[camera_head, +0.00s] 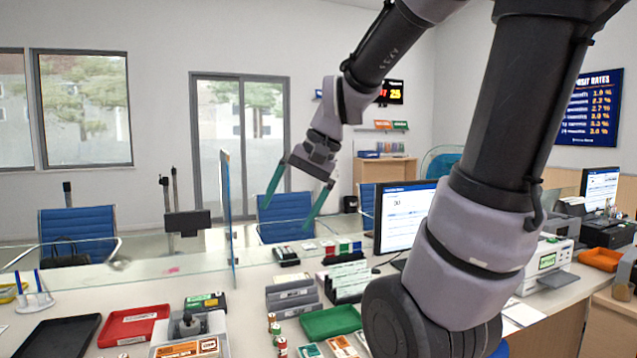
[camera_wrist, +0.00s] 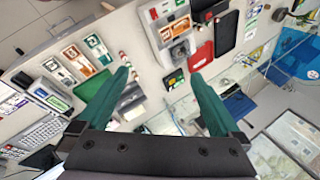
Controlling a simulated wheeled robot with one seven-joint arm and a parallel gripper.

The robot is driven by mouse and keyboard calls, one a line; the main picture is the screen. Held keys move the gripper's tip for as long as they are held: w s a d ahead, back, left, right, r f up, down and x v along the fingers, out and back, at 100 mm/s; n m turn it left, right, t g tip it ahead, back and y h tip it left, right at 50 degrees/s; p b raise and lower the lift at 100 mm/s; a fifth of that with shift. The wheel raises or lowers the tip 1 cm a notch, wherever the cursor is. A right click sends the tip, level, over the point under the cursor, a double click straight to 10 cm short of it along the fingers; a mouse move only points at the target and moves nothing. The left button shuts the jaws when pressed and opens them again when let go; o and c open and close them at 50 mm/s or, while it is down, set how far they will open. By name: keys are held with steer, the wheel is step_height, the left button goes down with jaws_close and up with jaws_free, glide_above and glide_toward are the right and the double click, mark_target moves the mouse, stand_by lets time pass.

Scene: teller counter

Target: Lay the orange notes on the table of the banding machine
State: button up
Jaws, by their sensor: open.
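My gripper (camera_head: 290,207) is open and empty, raised high above the counter with its two green fingers spread. In the wrist view the gripper (camera_wrist: 162,80) has nothing between its fingers. The banding machine (camera_head: 217,324), pale grey with a dark top part, stands at the lower left; it also shows at the top of the wrist view (camera_wrist: 165,35). Orange notes (camera_head: 183,350) appear to lie flat on its front table, partly cut off by the picture edge; they show in the wrist view too (camera_wrist: 153,13). Another orange bundle (camera_head: 342,346) lies among green notes.
A red tray (camera_head: 133,326) and a black tray (camera_head: 58,338) lie left of the machine. A glass screen (camera_head: 227,215) rises behind, and a monitor (camera_head: 402,217) stands at right.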

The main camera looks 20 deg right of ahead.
steer(key=s+d+r+n+t+h, duration=0.1)
steer(key=s+d+r+t+h, duration=0.1)
steer(key=s+d+r+t, duration=0.1)
step_height(320, 180, up, 2)
steer(key=shift+s+d+r+t, duration=0.2)
steer(key=shift+s+d+t, duration=0.3)
steer(key=shift+s, duration=0.35)
